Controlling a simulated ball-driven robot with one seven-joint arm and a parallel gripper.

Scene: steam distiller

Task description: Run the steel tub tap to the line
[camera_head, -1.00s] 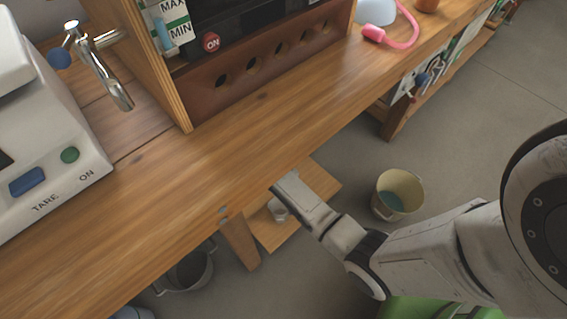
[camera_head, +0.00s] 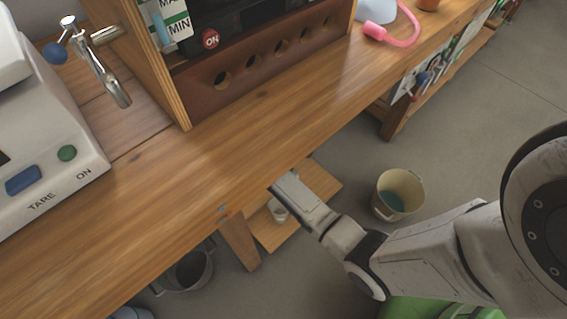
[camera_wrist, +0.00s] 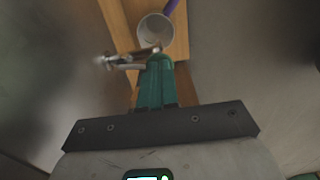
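In the wrist view, a metal tap (camera_wrist: 122,61) reaches in from the left, just beyond my gripper (camera_wrist: 159,58). The teal fingers show as one block with no clear gap, and their tips lie close to the tap. Whether they touch or hold it is hidden. A pale round cup (camera_wrist: 156,31) stands open-topped beyond the fingertips on a wooden shelf. The cup also shows under the bench in the head view (camera_head: 279,211). A grey metal tub (camera_head: 190,270) sits on the floor below the bench. No fill line can be made out on either vessel.
A chrome tap with a blue knob (camera_head: 97,65) stands above the bench (camera_head: 180,190), beside white scales (camera_head: 45,150). A cream bucket (camera_head: 399,194) holding bluish liquid stands on the floor. A purple object (camera_wrist: 171,7) lies near the cup. The bench edge overhangs my arm.

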